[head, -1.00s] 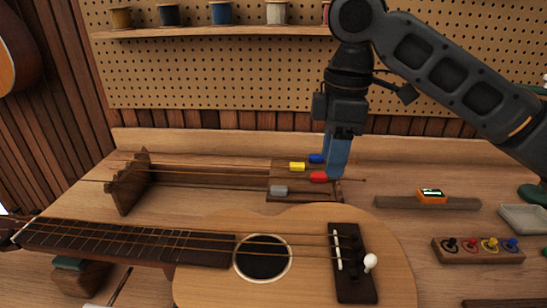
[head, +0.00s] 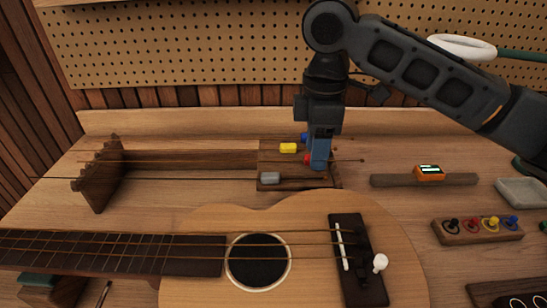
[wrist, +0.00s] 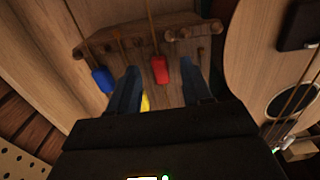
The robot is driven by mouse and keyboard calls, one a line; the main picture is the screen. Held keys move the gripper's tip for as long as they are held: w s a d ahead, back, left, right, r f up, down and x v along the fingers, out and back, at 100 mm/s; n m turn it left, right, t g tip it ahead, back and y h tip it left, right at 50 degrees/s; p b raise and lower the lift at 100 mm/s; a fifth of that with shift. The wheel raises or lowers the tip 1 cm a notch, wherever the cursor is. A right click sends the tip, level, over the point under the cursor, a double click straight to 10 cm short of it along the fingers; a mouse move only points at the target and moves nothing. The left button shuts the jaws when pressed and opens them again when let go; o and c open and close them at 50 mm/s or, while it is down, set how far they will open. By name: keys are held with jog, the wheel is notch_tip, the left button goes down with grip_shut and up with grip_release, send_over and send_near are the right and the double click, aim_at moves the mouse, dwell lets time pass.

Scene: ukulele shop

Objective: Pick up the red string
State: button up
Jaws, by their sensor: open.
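The red string shows by its red tag (wrist: 160,70) in the wrist view, between the two fingers of my open gripper (wrist: 155,88). In the head view the red tag (head: 308,160) is partly hidden behind my gripper (head: 319,166), which points down over the wooden string rack (head: 270,186). I cannot tell whether the fingers touch the tag. The other strings on the rack have a yellow tag (head: 288,148), a grey tag (head: 270,178) and a blue tag (head: 304,136). The blue tag (wrist: 103,80) lies outside the left finger in the wrist view.
A ukulele (head: 215,212) lies in front of the rack. To the right are an orange tuner (head: 429,172) on a dark strip, a block of coloured pegs (head: 478,228) and a grey tray (head: 522,191). A pegboard (head: 200,50) stands behind.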

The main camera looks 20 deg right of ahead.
jog(key=shift+f, duration=0.35)
jog(key=shift+c, duration=0.2)
grip_shut()
